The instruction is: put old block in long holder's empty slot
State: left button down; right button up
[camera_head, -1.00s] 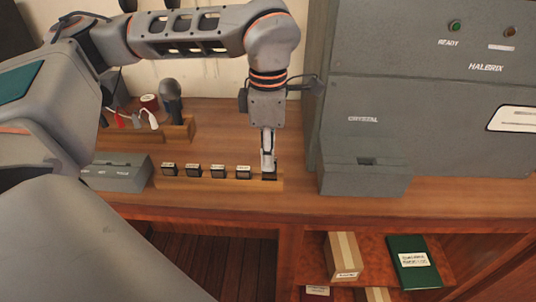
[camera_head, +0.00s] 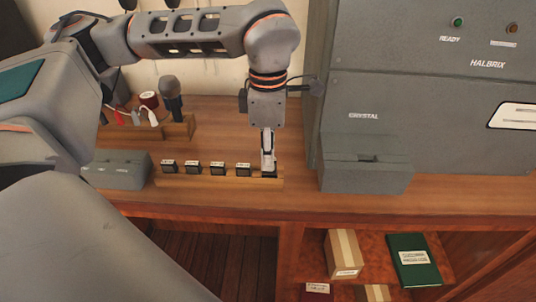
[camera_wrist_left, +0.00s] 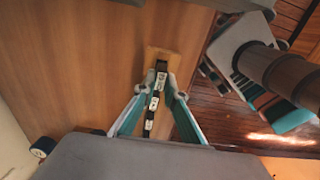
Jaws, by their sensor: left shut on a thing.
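The long holder (camera_head: 215,184) is a low wooden strip on the counter. Several small dark blocks (camera_head: 192,168) with pale tops stand in a row in it. My left gripper (camera_head: 268,168) points down at the holder's right end. It is shut on the old block (camera_head: 269,175), a dark piece mostly hidden by the fingers. The block is at the end slot; I cannot tell whether it is fully seated. In the left wrist view the fingers (camera_wrist_left: 162,82) straddle the row near the holder's end (camera_wrist_left: 158,52). My right gripper is not in view.
A grey box (camera_head: 115,172) stands close to the holder's left end. A wooden rack (camera_head: 180,130) with a microphone is behind. A grey CRYSTAL box (camera_head: 365,175) and a tall cabinet (camera_head: 420,100) stand to the right. Bare counter lies between the holder and the CRYSTAL box.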

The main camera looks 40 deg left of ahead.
pick_arm(q)
jog(key=shift+f, duration=1.1)
dwell(3.1)
jog(key=c, duration=2)
grip_release()
notch_tip(320, 180, up, 12)
